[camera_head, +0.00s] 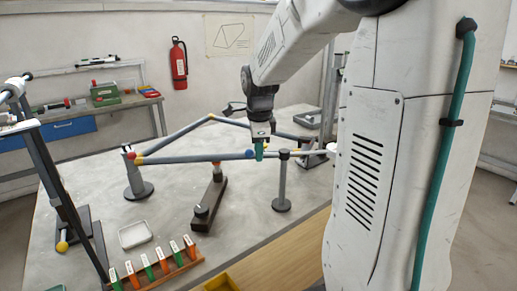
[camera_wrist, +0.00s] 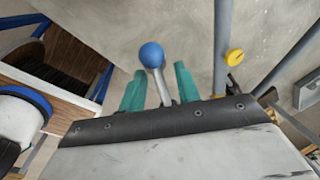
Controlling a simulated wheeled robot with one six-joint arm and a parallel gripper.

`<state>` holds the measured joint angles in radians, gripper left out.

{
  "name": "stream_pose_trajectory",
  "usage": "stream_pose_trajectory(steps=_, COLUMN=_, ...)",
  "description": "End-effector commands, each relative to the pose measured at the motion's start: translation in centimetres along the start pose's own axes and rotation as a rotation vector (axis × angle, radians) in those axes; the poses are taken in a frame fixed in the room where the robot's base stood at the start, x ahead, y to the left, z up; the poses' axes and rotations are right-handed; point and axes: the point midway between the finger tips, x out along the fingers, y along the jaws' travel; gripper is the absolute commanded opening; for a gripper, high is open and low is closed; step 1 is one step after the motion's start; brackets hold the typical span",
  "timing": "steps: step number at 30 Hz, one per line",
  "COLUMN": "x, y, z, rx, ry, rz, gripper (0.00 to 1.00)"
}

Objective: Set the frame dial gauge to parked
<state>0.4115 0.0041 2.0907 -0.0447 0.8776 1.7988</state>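My gripper (camera_head: 259,151) points down over the bench, at the right end of a long grey frame tube (camera_head: 195,158). In the wrist view its two teal fingers (camera_wrist: 160,88) are apart. A blue ball (camera_wrist: 152,55) on a short grey stem shows there, with the stem between the fingers and no clear contact. The blue ball (camera_head: 250,154) is beside the fingers in the head view. No dial face is readable; I cannot tell which part is the dial gauge or how it is set. A small yellow knob (camera_wrist: 235,57) sits by a grey tube in the wrist view.
The grey bench (camera_head: 90,180) carries the tube frame, a post on a round base (camera_head: 281,190), a dark block (camera_head: 209,205), a white tray (camera_head: 135,234) and a rack of orange and green pieces (camera_head: 158,268). A yellow bin (camera_head: 220,284) is at the front.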

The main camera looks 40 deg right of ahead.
Motion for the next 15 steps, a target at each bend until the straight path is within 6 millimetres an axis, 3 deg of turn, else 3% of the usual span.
stream_pose_trajectory(steps=5, x=-0.8, y=0.0, z=0.0, rx=0.000, ry=0.000, rz=-0.001, gripper=0.32)
stream_pose_trajectory(steps=15, x=-6.3, y=-0.1, z=0.0, rx=0.000, ry=0.000, rz=-0.002, gripper=0.32)
